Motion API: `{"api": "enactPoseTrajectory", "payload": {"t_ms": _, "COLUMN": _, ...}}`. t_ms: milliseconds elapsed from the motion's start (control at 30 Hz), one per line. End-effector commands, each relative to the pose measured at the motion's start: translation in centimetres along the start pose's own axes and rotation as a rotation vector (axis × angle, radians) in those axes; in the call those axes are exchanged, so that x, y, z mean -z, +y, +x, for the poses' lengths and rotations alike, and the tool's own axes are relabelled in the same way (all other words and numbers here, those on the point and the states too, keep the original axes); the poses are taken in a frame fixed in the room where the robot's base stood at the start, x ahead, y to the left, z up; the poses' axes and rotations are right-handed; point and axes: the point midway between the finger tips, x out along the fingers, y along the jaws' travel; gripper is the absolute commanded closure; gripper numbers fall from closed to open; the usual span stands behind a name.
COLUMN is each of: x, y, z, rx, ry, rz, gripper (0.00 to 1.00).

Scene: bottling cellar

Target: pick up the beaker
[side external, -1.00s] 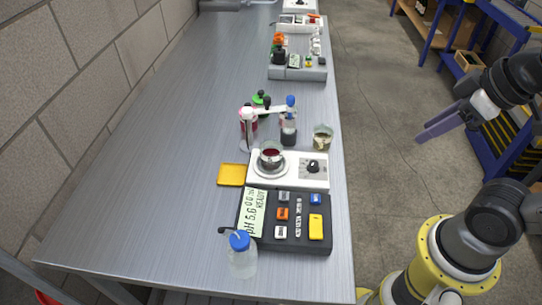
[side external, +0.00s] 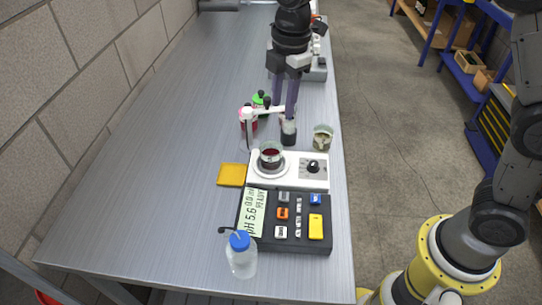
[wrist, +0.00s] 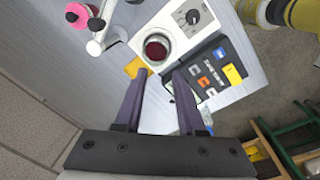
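A glass beaker (side external: 271,156) with dark red liquid stands upright on the round plate of a white stirrer (side external: 314,183). It also shows in the wrist view (wrist: 157,47), ahead of the fingertips. My gripper (side external: 284,113) is open and empty, pointing down over the bench behind the stirrer. In the wrist view its two purple-grey fingers (wrist: 159,74) are apart, with nothing between them. A second glass vessel (side external: 323,138) with murky contents stands at the bench's right edge.
The bench's left side is clear.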

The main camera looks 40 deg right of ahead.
Motion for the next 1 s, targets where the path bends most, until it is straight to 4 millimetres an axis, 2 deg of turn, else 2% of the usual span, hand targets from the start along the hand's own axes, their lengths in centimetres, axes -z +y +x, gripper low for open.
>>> {"api": "enactPoseTrajectory", "payload": {"t_ms": 33, "x": 0.6, "y": 0.0, "z": 1.2, "rx": 0.024, "ry": -0.007, "rz": -0.011, "gripper": 0.61}}
{"api": "enactPoseTrajectory", "payload": {"t_ms": 200, "x": 1.3, "y": -0.5, "z": 3.2, "rx": 0.059, "ry": -0.017, "rz": -0.029, "gripper": 0.61}}
{"api": "enactPoseTrajectory", "payload": {"t_ms": 267, "x": 1.3, "y": -0.6, "z": 3.9, "rx": 0.059, "ry": -0.017, "rz": -0.03, "gripper": 0.61}}
{"api": "enactPoseTrajectory", "payload": {"t_ms": 600, "x": 1.1, "y": -0.9, "z": 9.9, "rx": 0.059, "ry": -0.017, "rz": -0.027, "gripper": 0.61}}
{"api": "enactPoseTrajectory", "payload": {"t_ms": 867, "x": 1.1, "y": -1.1, "z": 11.7, "rx": 0.056, "ry": -0.016, "rz": -0.027, "gripper": 0.61}}
{"api": "enactPoseTrajectory", "payload": {"t_ms": 1000, "x": 1.1, "y": -1.6, "z": 13.6, "rx": 0.06, "ry": -0.017, "rz": -0.027, "gripper": 0.61}}
